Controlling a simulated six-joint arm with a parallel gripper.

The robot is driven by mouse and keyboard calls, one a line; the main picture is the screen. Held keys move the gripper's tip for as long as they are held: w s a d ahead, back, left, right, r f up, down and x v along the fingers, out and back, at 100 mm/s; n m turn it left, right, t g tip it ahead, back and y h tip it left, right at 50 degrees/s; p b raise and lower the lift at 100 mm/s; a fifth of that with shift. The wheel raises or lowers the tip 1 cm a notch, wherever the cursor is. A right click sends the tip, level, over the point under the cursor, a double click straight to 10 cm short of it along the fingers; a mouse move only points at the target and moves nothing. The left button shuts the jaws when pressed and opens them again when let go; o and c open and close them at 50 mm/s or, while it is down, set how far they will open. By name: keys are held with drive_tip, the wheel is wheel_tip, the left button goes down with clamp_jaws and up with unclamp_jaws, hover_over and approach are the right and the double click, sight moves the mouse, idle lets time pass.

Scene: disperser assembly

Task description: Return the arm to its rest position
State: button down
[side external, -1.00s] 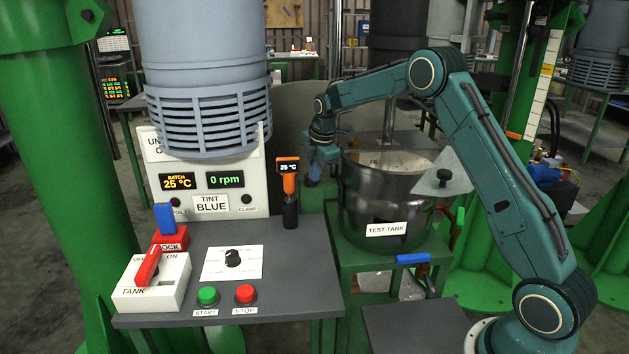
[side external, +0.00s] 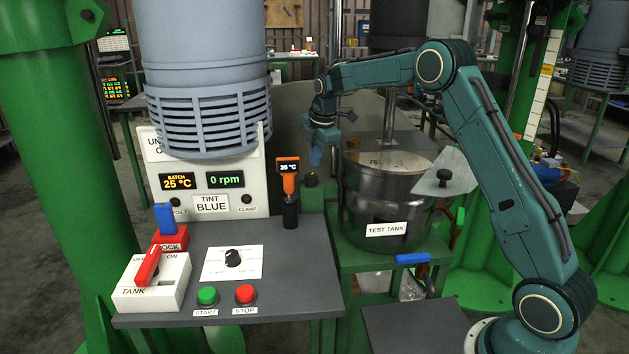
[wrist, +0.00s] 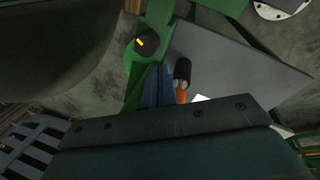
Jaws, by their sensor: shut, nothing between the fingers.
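My gripper (side external: 316,158) hangs in the air with its blue fingers pointing down, left of the steel test tank (side external: 385,205). It is right of and above the orange-topped thermometer (side external: 289,184), which stands in a black holder on the grey console and reads 25 °C. In the wrist view my gripper's blue fingers (wrist: 152,100) are together, with nothing visible between them. The black holder (wrist: 182,70) of the thermometer shows just right of the fingers there.
The grey console (side external: 290,255) carries a red and white tank switch (side external: 150,280), a green start button (side external: 207,296) and a red stop button (side external: 245,294). A display panel (side external: 240,206) stands behind. A large grey slotted cylinder (side external: 207,80) hangs above it.

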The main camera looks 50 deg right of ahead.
drive_tip(key=s+a+r+m+t, duration=0.1)
drive_tip(key=s+a+r+m, duration=0.3)
drive_tip(key=s+a+r, duration=0.4)
drive_tip(key=s+a+r+m, duration=0.3)
drive_tip(key=s+a+r, duration=0.15)
drive_tip(key=s, duration=0.55)
drive_tip(key=s+a+f+m+t, duration=0.1)
drive_tip(key=s+m, duration=0.3)
drive_tip(key=s, duration=0.6)
drive_tip(key=s+a+f+m, duration=0.2)
drive_tip(key=s+a+m, duration=0.2)
drive_tip(key=s, duration=0.7)
drive_tip(key=shift+s+a+f+t+y, duration=0.15)
drive_tip(key=shift+s+a+t+y, duration=0.15)
drive_tip(key=shift+a+t+y, duration=0.1)
